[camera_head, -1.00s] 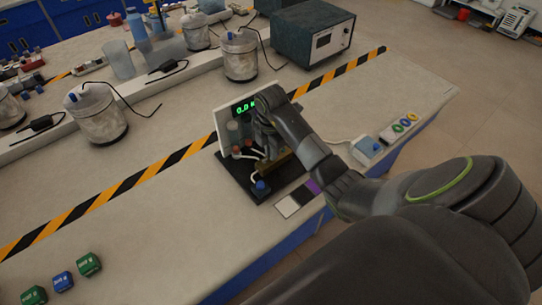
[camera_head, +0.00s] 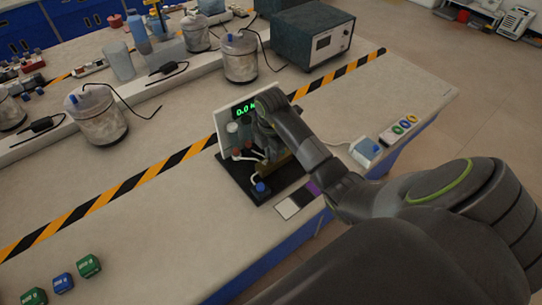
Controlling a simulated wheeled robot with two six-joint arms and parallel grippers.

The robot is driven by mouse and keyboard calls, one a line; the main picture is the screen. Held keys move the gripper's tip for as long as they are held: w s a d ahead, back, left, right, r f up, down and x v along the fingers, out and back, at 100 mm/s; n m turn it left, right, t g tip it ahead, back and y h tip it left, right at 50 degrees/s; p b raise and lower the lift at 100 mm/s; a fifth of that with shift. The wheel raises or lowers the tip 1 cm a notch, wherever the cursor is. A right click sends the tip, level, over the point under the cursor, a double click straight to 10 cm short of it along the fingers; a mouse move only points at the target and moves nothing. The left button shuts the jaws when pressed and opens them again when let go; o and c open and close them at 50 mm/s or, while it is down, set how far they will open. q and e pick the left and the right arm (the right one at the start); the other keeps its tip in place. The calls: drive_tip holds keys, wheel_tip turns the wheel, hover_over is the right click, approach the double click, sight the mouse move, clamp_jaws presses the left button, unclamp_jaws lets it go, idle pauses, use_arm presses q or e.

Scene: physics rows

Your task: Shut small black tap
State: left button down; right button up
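A small rig (camera_head: 232,118) with a white panel, a green-lit display (camera_head: 244,109) and a black base (camera_head: 240,180) stands on the bench. Small round fittings show on the panel's left, and a blue knob (camera_head: 261,188) sits at the base's front. I cannot pick out the small black tap; my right arm covers much of the rig's right side. My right gripper (camera_head: 266,146) is at the rig, in front of the panel, pointing down. Its fingertips are dark and partly hidden, so I cannot tell whether they touch anything. My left gripper is not in view.
A white box with a blue button (camera_head: 367,150) lies to the right. Small green and blue blocks (camera_head: 63,282) lie front left. The bench's left middle is clear.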

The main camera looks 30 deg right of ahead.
clamp_jaws()
drive_tip(key=shift+r+m+p, duration=0.2)
drive_tip(key=shift+m+p, duration=0.4)
drive_tip(key=m+p, duration=0.2)
drive_tip(key=m, duration=0.1)
drive_tip(key=shift+m, duration=0.3)
drive_tip(key=shift+f+m+p, duration=0.1)
drive_tip(key=shift+m+p, duration=0.25)
drive_tip(key=shift+m, duration=0.45)
drive_tip(key=shift+f, duration=0.1)
